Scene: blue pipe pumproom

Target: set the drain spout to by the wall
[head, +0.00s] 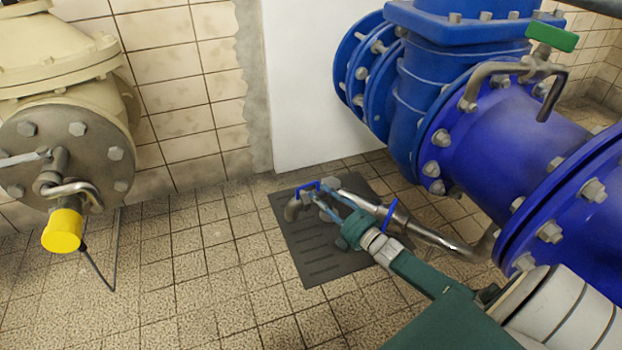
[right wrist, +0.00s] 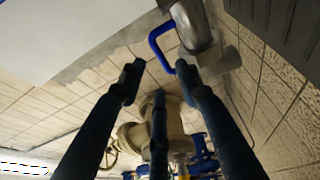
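The drain spout (head: 433,235) is a metal pipe low by the blue pipework, with a bent outlet (head: 293,208) over the dark floor grate. A blue loop handle (head: 306,187) sits near its outlet end. My right gripper (head: 322,200) is beside the outlet end and partly hides it. In the right wrist view its dark fingers (right wrist: 160,95) are spread, with nothing between them. The blue handle (right wrist: 158,48) and grey spout end (right wrist: 194,25) show just past the fingertips; I cannot tell whether they touch. My left gripper is not in view.
A slotted drain grate (head: 318,262) lies in the tiled floor. The white wall panel (head: 318,80) is behind it. Large blue pipes (head: 505,140) with bolted flanges stand at right. A beige valve body (head: 70,90) with a yellow cap (head: 62,231) stands at left. Floor between is clear.

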